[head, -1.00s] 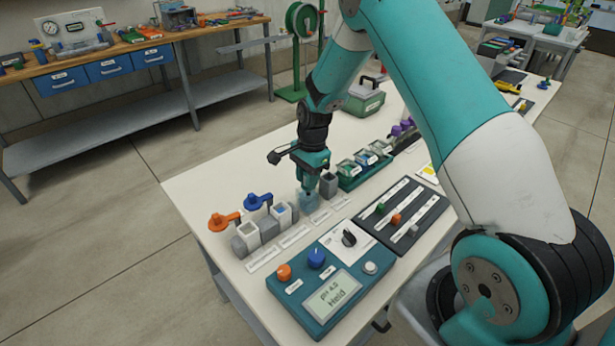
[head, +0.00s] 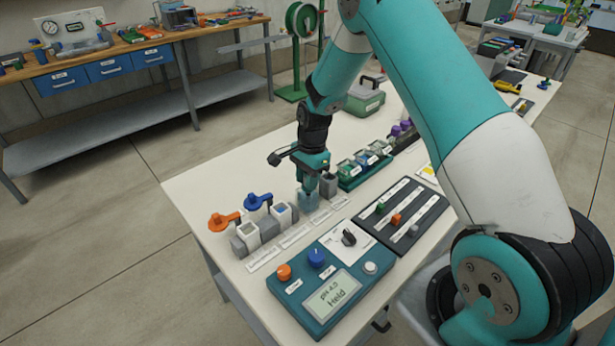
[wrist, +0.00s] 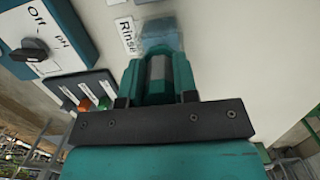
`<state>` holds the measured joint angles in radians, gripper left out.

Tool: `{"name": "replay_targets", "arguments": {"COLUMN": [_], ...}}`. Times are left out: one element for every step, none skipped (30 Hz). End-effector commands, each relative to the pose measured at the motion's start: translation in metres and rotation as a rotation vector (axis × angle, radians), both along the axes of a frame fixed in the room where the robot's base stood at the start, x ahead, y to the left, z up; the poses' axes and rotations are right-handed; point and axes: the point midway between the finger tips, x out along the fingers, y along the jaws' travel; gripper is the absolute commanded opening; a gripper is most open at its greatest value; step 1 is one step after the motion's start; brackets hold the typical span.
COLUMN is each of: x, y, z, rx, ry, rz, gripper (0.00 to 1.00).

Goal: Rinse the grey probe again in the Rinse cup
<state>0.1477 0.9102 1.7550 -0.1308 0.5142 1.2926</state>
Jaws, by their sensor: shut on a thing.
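My gripper (wrist: 158,75) is shut on the grey probe (wrist: 157,68), which shows between the teal fingers in the wrist view. The Rinse cup (wrist: 160,36) is a bluish, see-through cup just beyond the fingertips, with a "Rinse" label (wrist: 126,36) beside it. In the head view, my gripper (head: 312,180) points down right at the Rinse cup (head: 307,201), its fingers overlapping the cup's top edge. The probe's lower end is hidden by the fingers, so I cannot tell whether it is inside the cup or just above it.
A grey holder (head: 329,186) stands close on the right. In front are the teal meter (head: 330,290), reading "pH 4.0 Held", and a dark slider panel (head: 402,215). A green tray (head: 364,168) lies behind right.

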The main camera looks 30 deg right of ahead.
Motion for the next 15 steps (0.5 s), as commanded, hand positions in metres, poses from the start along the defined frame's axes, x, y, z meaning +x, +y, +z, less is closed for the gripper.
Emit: {"name": "replay_targets", "arguments": {"x": [0.0,0.0,0.0,0.0,0.0,0.0,0.0,0.0,0.001,0.001,0.001,0.001,0.001,0.001,0.001], "y": [0.0,0.0,0.0,0.0,0.0,0.0,0.0,0.0,0.0,0.0,0.0,0.0,0.0,0.0,0.0], "z": [0.001,0.001,0.001,0.001,0.001,0.002,0.003,0.004,0.007,0.009,0.012,0.015,0.018,0.021,0.024], "rx": [0.0,0.0,0.0,0.0,0.0,0.0,0.0,-0.001,-0.001,-0.001,-0.001,-0.001,-0.001,0.0,0.0], "ry": [-0.001,-0.001,-0.001,-0.001,-0.001,-0.001,-0.001,-0.002,-0.002,-0.002,-0.002,-0.002,-0.002,-0.003,-0.003], "rz": [0.0,0.0,0.0,0.0,0.0,0.0,0.0,0.0,0.0,0.0,0.0,0.0,0.0,0.0,0.0], "gripper": [0.0,0.0,0.0,0.0,0.0,0.0,0.0,0.0,0.0,0.0,0.0,0.0,0.0,0.0,0.0]}}
